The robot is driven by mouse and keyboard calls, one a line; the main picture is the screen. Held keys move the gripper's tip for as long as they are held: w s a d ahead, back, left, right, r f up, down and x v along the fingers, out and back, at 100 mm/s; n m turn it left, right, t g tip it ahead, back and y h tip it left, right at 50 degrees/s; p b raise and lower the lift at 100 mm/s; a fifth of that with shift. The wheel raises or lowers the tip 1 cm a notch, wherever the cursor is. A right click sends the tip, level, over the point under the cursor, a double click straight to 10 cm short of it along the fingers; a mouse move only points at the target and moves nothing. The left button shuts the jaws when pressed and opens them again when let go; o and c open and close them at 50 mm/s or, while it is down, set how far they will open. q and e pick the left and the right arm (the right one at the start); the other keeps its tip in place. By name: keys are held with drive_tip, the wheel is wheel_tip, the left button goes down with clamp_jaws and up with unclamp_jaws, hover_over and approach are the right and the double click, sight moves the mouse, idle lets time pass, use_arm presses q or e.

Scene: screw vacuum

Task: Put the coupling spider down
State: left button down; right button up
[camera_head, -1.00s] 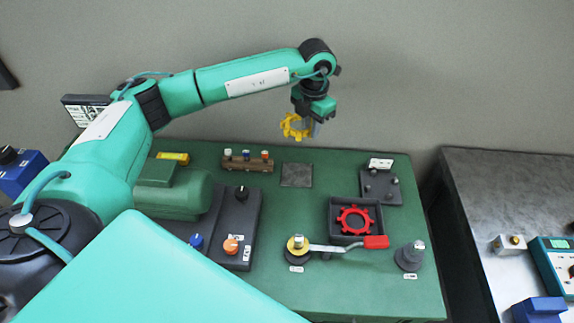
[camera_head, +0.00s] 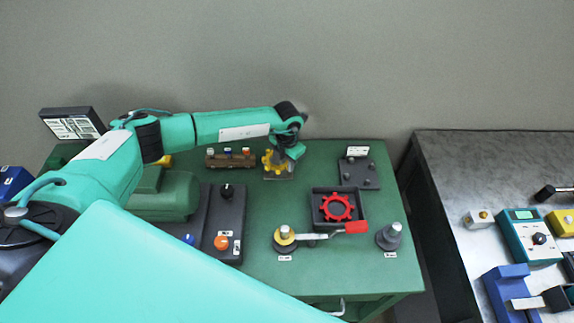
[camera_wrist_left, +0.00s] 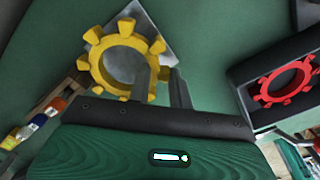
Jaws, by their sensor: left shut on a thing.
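A yellow toothed coupling spider (camera_head: 269,162) is held in my left gripper (camera_head: 283,160), just over the small grey metal plate (camera_head: 280,178) at the back middle of the green table. In the left wrist view the yellow spider (camera_wrist_left: 92,57) stands out past the left finger of my left gripper (camera_wrist_left: 161,82), with the plate (camera_wrist_left: 153,40) behind it. I cannot tell whether the spider touches the plate. A red spider (camera_head: 337,207) lies in a dark square tray (camera_head: 318,218) to the right; it also shows in the left wrist view (camera_wrist_left: 285,82). My right gripper is out of view.
A wooden rack (camera_head: 211,159) with coloured-top pieces stands left of the plate. A dark pegged plate (camera_head: 358,173) is at the back right. A red-handled lever (camera_head: 355,227) and a grey post (camera_head: 389,237) are in front. A metal bench (camera_head: 455,180) stands right, across a gap.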

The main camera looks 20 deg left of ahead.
use_arm(q)
wheel_tip(320, 180, down, 3)
drive_tip(key=shift+r, duration=0.2)
drive_tip(key=shift+f, duration=0.2)
drive_tip(key=c, duration=1.3)
unclamp_jaws()
drive_tip(key=shift+o, duration=0.2)
drive_tip(key=shift+r, duration=0.1)
drive_tip(key=shift+r+p, duration=0.25)
drive_tip(key=shift+p, duration=0.05)
wheel_tip(320, 180, up, 12)
drive_tip(key=b, duration=0.3)
